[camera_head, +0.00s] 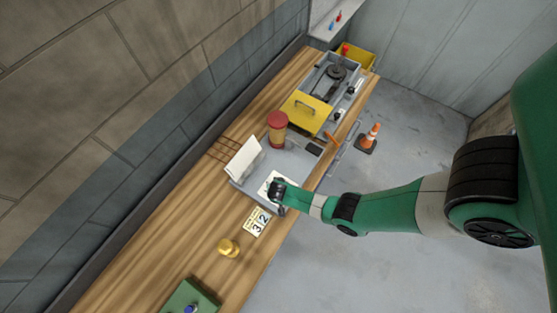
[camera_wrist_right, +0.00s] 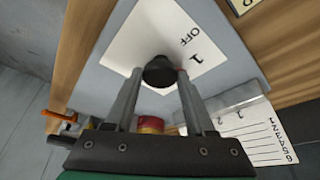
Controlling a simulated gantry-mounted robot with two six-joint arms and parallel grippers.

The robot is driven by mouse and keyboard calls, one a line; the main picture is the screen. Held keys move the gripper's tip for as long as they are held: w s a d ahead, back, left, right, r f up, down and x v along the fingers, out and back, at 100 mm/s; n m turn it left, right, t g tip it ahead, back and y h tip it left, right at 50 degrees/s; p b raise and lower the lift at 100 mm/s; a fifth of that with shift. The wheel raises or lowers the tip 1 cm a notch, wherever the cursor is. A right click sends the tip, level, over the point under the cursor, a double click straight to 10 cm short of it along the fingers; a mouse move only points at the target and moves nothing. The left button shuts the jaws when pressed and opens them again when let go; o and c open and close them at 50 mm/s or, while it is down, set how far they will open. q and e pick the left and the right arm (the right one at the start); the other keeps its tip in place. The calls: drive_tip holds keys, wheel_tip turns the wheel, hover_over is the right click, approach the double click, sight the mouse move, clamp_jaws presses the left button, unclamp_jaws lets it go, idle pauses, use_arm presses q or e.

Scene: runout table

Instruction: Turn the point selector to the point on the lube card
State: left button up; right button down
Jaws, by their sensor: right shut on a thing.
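The point selector is a dark round knob (camera_wrist_right: 159,72) on a white dial plate (camera_wrist_right: 130,42) marked "OFF" and "1" in the right wrist view. My right gripper (camera_wrist_right: 158,78) is shut on the knob, one finger on each side. In the head view my right gripper (camera_head: 277,191) covers most of the knob, over the white plate (camera_head: 265,187). A pale card (camera_head: 257,221) with large "3" and "2" lies on the wood beside the grey base; I cannot tell whether it is the lube card. My left gripper is not in view.
A white lined, numbered sheet (camera_wrist_right: 268,138) stands behind the plate, also in the head view (camera_head: 243,158). A red-capped container (camera_head: 277,127), yellow cover (camera_head: 306,112), brass piece (camera_head: 228,248) and green box (camera_head: 190,300) are on the bench. A cone (camera_head: 371,136) stands on the floor.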

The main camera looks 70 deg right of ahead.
drive_tip(key=shift+w+r+m+g, duration=0.1)
drive_tip(key=shift+m+g, duration=0.3)
drive_tip(key=shift+m, duration=0.5)
drive_tip(key=m+g, duration=0.1)
drive_tip(key=m, duration=0.1)
drive_tip(key=shift+w+m, duration=0.1)
drive_tip(key=shift+m, duration=0.3)
drive_tip(key=m, duration=0.1)
drive_tip(key=m+g, duration=0.1)
drive_tip(key=shift+w+f+m+b, duration=0.15)
drive_tip(key=shift+f+m+b, duration=0.05)
drive_tip(key=shift+m+b, duration=0.15)
drive_tip(key=shift+m+g+b, duration=0.3)
drive_tip(key=shift+m+b, duration=0.35)
drive_tip(key=shift+m, duration=0.2)
drive_tip(key=shift+m+y+b, duration=0.3)
drive_tip(key=shift+m, duration=0.2)
drive_tip(key=shift+r, duration=0.1)
drive_tip(key=shift+c, duration=1.4)
unclamp_jaws()
